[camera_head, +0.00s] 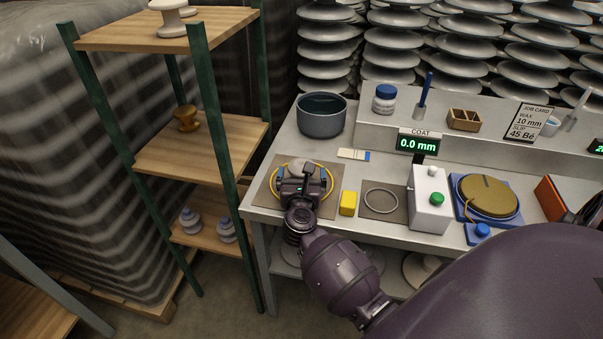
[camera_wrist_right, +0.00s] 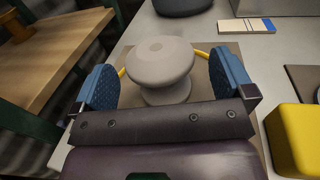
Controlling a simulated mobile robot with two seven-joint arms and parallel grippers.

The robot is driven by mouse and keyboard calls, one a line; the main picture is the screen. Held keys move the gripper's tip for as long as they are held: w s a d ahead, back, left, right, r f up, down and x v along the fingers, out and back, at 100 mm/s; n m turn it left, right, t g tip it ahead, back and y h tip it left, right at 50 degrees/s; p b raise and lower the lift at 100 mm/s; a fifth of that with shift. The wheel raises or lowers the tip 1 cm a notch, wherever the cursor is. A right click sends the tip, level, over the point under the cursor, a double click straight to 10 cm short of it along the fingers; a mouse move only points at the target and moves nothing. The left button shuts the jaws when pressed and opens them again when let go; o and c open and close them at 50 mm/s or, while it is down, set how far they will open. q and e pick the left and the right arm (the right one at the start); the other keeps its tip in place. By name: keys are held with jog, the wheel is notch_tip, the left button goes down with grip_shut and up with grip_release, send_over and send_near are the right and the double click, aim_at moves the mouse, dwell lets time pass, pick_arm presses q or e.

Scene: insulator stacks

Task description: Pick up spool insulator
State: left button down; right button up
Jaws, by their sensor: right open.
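The spool insulator (camera_head: 300,166) is pale grey, with a wide rounded cap above a narrower neck. It stands upright on a brown mat (camera_head: 267,191) at the left end of the bench, with a yellow ring (camera_head: 331,178) around it. In the right wrist view the spool insulator (camera_wrist_right: 160,62) sits between the blue pads of my right gripper (camera_wrist_right: 163,72). The pads are apart, one on each side, with gaps to the cap. My right gripper (camera_head: 302,176) hides the lower spool in the head view. My left gripper is not in view.
A yellow block (camera_head: 348,203) and a mat with a metal ring (camera_head: 381,199) lie to the right. A dark pot (camera_head: 321,115) stands behind. A white coat gauge box (camera_head: 429,200) is farther right. A wooden shelf rack (camera_head: 190,147) holding other insulators stands left.

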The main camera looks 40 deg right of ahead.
aim_at(302, 167)
jog(key=shift+x, duration=1.75)
jog(key=shift+f, duration=0.1)
jog(key=c, duration=1.1)
